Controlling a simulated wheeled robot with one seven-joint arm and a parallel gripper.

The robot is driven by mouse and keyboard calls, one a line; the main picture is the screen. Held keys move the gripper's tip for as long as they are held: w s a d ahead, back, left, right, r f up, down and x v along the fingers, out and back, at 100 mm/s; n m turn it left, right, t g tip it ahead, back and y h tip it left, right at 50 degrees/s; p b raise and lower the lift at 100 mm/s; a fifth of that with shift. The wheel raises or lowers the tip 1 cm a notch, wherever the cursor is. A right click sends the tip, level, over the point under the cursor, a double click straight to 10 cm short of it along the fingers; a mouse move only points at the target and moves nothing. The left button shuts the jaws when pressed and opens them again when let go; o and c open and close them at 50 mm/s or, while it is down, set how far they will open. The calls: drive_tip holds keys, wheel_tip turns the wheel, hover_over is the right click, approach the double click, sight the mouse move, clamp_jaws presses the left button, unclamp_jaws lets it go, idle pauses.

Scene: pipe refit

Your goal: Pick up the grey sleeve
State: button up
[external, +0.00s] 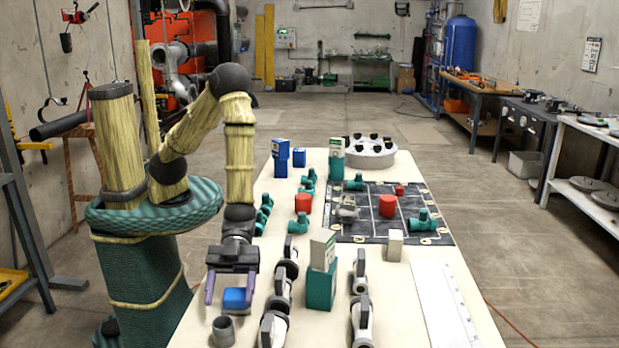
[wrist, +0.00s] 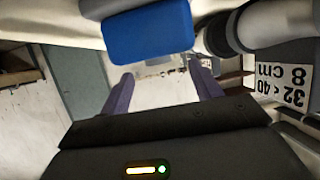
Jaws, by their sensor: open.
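The grey sleeve (external: 223,331) is a short, dark grey, open-topped ring standing near the front left of the long table in the external view. My gripper (external: 229,301) points down with its two purple fingers apart, behind the sleeve and a little higher in the picture. Nothing is held between the fingers. A blue block (external: 237,299) shows between the fingers in the external view; I cannot tell how close they are to it. In the wrist view, my open fingers (wrist: 160,80) are below a blue block (wrist: 148,33). I cannot make out the sleeve there.
Grey-and-white valves (external: 273,328) stand just right of the sleeve. A white panel (external: 440,300) lies at right.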

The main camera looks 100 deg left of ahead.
sight(222, 334)
drive_tip(key=x, duration=0.4)
drive_tip(key=shift+s+r, duration=0.25)
drive_tip(key=shift+w+d+f, duration=0.1)
drive_tip(key=shift+d+f, duration=0.15)
drive_tip(key=shift+d, duration=0.3)
drive_tip(key=c, duration=1)
